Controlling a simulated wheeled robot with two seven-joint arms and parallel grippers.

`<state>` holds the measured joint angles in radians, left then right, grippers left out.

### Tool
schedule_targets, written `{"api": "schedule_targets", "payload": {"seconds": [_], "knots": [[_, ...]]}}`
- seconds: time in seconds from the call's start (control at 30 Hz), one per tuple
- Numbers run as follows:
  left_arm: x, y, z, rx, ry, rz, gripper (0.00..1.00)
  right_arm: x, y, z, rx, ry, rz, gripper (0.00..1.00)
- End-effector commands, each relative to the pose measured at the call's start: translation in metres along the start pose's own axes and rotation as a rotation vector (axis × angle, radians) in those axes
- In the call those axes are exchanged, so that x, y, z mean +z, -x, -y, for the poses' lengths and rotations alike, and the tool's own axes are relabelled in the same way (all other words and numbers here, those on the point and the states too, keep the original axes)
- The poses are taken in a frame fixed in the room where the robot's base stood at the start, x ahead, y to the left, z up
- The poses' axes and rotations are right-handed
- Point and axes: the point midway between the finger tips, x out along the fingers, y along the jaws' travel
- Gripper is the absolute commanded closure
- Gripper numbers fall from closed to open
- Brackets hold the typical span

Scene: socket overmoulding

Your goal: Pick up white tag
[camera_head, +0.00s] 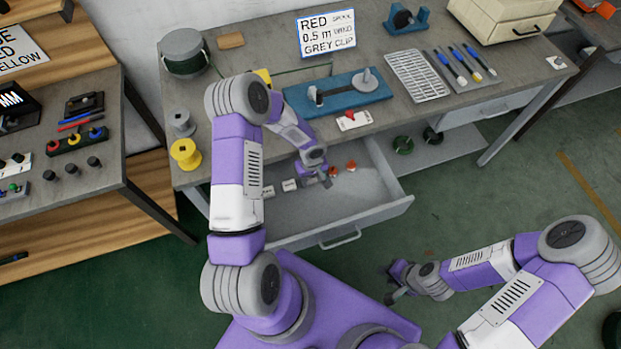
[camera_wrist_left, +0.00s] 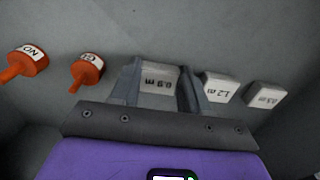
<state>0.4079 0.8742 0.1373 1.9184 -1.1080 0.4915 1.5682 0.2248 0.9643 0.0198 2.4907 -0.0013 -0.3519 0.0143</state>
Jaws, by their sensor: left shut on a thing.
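My left gripper (camera_head: 322,178) reaches down into the open drawer (camera_head: 345,228). In the left wrist view its two fingers (camera_wrist_left: 158,88) are shut on a white tag (camera_wrist_left: 158,78) marked 0.9 m. Two more white tags lie beside it on the right, one marked 1.2 m (camera_wrist_left: 220,87) and one that looks like 0.5 m (camera_wrist_left: 265,95). In the head view two white tags (camera_head: 289,185) show left of the gripper; the held tag is mostly hidden there. My right gripper (camera_head: 395,284) hangs over the floor, away from the desk, its fingers too small to read.
Two orange-red tags (camera_wrist_left: 88,68) (camera_wrist_left: 28,62) lie left of the held tag in the wrist view. The drawer walls stand close around the left gripper. On the desk are a blue fixture (camera_head: 345,95), a white card (camera_head: 354,120), a grey slotted tray (camera_head: 418,77) and spools (camera_head: 186,153).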

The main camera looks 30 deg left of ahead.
Motion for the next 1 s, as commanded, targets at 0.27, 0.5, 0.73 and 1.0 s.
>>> {"api": "schedule_targets", "payload": {"seconds": [0.27, 0.5, 0.73, 1.0], "knots": [[-0.001, 0.007, 0.0, 0.001, -0.001, -0.003, 0.83, 0.0, 0.002, 0.001, 0.0, 0.0, 0.0, 0.64], [-0.001, 0.053, -0.001, 0.002, 0.001, -0.004, 0.83, 0.001, 0.013, 0.005, 0.0, 0.0, 0.0, 0.64], [-0.001, 0.091, 0.0, 0.001, 0.001, -0.002, 0.83, 0.001, 0.021, 0.008, 0.0, 0.0, 0.0, 0.64], [0.0, 0.101, 0.0, 0.0, 0.0, 0.001, 0.83, 0.001, 0.022, 0.008, 0.0, 0.0, 0.0, 0.64]]}}
